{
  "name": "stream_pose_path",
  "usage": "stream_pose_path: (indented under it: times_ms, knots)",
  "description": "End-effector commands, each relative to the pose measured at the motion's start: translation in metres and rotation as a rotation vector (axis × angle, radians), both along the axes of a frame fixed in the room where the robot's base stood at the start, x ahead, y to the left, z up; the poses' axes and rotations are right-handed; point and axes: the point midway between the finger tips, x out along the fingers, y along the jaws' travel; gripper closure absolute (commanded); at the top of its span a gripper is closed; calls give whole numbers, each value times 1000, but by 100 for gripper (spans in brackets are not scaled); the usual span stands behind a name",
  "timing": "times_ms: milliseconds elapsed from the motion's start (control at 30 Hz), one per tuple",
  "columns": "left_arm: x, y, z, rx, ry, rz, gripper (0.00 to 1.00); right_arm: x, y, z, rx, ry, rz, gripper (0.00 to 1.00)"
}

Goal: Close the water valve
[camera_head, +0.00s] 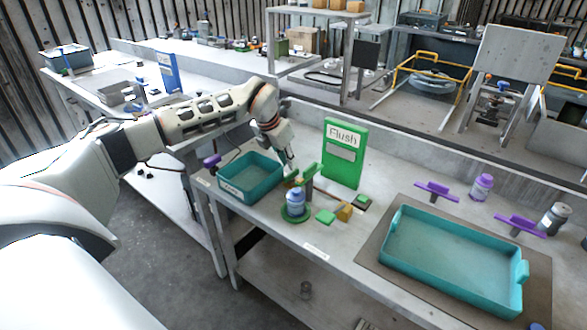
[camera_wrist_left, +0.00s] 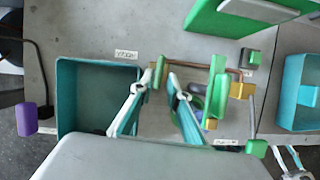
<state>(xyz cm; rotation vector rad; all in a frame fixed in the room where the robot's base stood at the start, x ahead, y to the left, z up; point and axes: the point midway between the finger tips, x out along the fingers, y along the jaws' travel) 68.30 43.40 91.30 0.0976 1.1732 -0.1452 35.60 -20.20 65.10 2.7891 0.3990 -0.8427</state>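The water piping (camera_wrist_left: 205,65) is a thin copper-coloured line with brass fittings, lying on the table before the green Flush board (camera_head: 345,152). A small green handle (camera_wrist_left: 158,72) stands at its left brass fitting. A larger upright green piece (camera_wrist_left: 217,85) stands further right; it also shows in the head view (camera_head: 309,184). I cannot tell for sure which is the water valve's handle. My left gripper (camera_wrist_left: 150,84) is open and points down, its fingertips either side of the small handle, with no clear contact. Pale prongs at the lower right of the wrist view may be my right gripper (camera_wrist_left: 286,152).
A teal bin (camera_head: 222,188) stands left of the piping. A blue-capped bottle (camera_head: 295,203) stands on a green base in front. A large teal tray (camera_head: 398,262) lies right, with purple holders (camera_head: 437,190) behind it.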

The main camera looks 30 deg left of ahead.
Motion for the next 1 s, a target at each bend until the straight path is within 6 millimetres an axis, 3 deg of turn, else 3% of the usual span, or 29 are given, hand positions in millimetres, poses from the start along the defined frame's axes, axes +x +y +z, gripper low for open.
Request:
stream_pose_path:
  times_ms: [100,333,667,767,1000]
  knots:
    - [7,-2,-20,-1,2,-1,84,-4,0,-6,-1,11,1,60]
    - [17,-4,-42,-1,0,-1,84,-1,0,-7,-2,7,1,60]
    - [19,-3,-47,0,0,0,84,3,1,0,1,-6,0,60]
    - [19,-3,-47,0,0,0,100,4,1,0,1,-7,1,60]
    - [19,-3,-46,0,0,-3,100,3,1,0,1,-6,0,60]
